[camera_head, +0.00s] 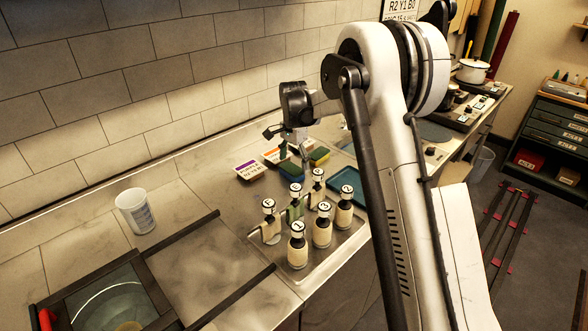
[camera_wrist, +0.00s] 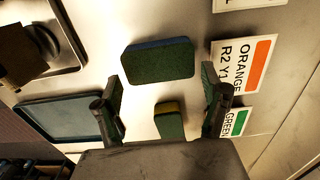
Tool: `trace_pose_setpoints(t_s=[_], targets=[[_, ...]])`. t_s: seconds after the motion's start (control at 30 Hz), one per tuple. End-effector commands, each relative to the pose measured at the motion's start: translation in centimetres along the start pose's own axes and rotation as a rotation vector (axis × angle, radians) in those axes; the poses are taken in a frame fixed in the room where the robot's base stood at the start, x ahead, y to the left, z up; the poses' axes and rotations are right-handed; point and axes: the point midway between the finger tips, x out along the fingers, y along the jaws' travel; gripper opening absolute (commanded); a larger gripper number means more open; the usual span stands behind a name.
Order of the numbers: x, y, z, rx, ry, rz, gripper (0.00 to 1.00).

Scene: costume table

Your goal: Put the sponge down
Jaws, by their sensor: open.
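My gripper (camera_head: 294,149) hangs over the counter near the wall, low above the sponges. In the wrist view its two fingers (camera_wrist: 163,90) are spread wide, with nothing clamped between them. A green and blue sponge (camera_wrist: 160,62) lies flat beyond the fingertips; it also shows in the head view (camera_head: 292,173). A green and yellow sponge (camera_wrist: 169,122) shows between the fingers, apart from both, its near end hidden by the gripper body. In the head view this sponge (camera_head: 320,156) lies on the counter just right of the gripper.
Colour cards, one marked orange (camera_wrist: 243,65) and one green (camera_wrist: 238,122), lie beside the sponges. A teal tray (camera_head: 347,180) is close by. Several labelled bottles (camera_head: 322,232) stand in front. A white tub (camera_head: 135,211) stands left. The wall is close behind.

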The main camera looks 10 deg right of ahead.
Motion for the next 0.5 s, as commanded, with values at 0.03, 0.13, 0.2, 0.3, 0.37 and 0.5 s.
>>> trace_pose_setpoints(t_s=[0.03,0.13,0.2,0.3,0.37,0.5], targets=[[-1.1,0.0,0.0,0.0,0.0,0.0,0.77],[-3.2,0.0,0.0,0.0,0.0,0.0,0.77],[-4.6,0.0,0.0,0.0,0.0,0.0,0.77],[-6.2,0.0,0.0,0.0,0.0,0.0,0.77],[-7.0,0.0,0.0,0.0,0.0,0.0,0.77],[-8.3,0.0,0.0,0.0,0.0,0.0,0.77]])
